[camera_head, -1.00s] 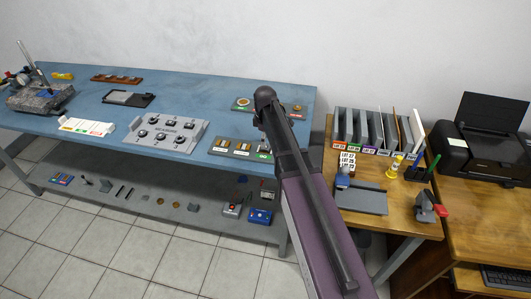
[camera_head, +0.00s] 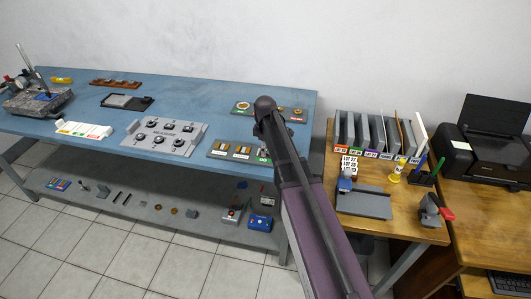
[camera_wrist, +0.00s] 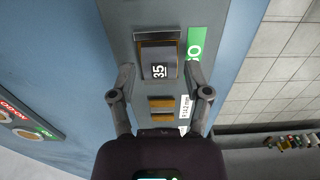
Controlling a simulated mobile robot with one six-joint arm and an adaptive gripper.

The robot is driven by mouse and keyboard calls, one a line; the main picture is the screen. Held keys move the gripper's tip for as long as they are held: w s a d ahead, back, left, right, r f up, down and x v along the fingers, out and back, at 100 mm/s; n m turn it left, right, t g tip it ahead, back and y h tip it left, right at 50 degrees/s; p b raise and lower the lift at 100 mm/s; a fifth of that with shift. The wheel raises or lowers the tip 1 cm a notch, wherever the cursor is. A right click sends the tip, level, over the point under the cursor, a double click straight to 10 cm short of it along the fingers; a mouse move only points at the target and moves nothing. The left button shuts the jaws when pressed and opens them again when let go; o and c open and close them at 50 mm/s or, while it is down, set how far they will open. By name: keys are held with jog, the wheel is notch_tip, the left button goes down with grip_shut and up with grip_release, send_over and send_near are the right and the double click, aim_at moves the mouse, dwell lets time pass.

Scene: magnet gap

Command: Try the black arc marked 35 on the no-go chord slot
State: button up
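The black arc marked 35 (camera_wrist: 159,70) sits at a bronze-lined slot of the grey gauge plate (camera_wrist: 118,14), beside a green label (camera_wrist: 196,43) whose text is partly cut off. I cannot tell how deep it sits. My gripper (camera_wrist: 159,73) is open, with one fingertip on each side of the arc and a small gap showing on both sides. A second bronze-lined slot (camera_wrist: 161,103) lies nearer the wrist, by a white size label. In the head view the gauge plate (camera_head: 229,154) is at the bench's front right, partly hidden by my arm.
A grey fixture with several round posts (camera_head: 163,137) stands left of the gauge plate on the blue bench (camera_head: 190,90). A dark board with round pieces (camera_head: 243,106) lies behind. A wooden side table with bins (camera_head: 372,133) is at the right.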

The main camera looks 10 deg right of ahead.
grip_shut()
jog(key=shift+r+p, duration=2.5)
jog(key=shift+s+d+r, duration=0.1)
jog(key=shift+s+d, duration=0.5)
jog(key=shift+d, duration=0.75)
jog(key=shift+s+d+r, duration=0.1)
jog(key=shift+s+d, duration=0.45)
jog(key=shift+d, duration=0.75)
jog(key=shift+s+d+r, duration=0.1)
jog(key=shift+s+d, duration=0.5)
jog(key=shift+d, duration=0.75)
